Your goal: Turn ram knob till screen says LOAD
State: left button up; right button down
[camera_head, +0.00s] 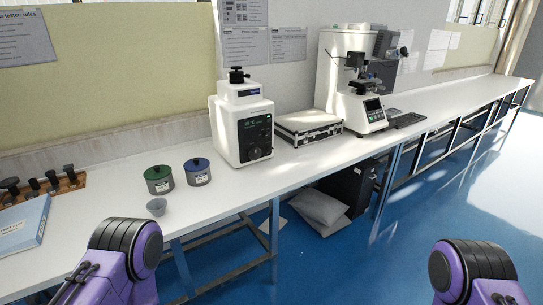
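A white box-shaped instrument (230,132) stands on the long bench, left of the picture's middle. It has a black knob (237,75) on top and a dark front panel (256,137) with small lit text that I cannot read. Farther right stands a white and black tester (356,108) with a small screen (374,109), also too small to read. I cannot tell which knob is the ram knob. Only purple and black links of my two arms show at the bottom left and bottom right. Both grippers are out of view.
A silver case (308,128) lies between the instruments. Green (159,180) and blue (197,172) lidded tins, a small grey cup (156,207) and a blue book (24,224) are on the left bench (100,205). A keyboard (408,120) lies right of the tester.

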aim_at(255, 154)
jog(key=z, duration=0.45)
jog(key=i, duration=0.5)
jog(key=z, duration=0.35)
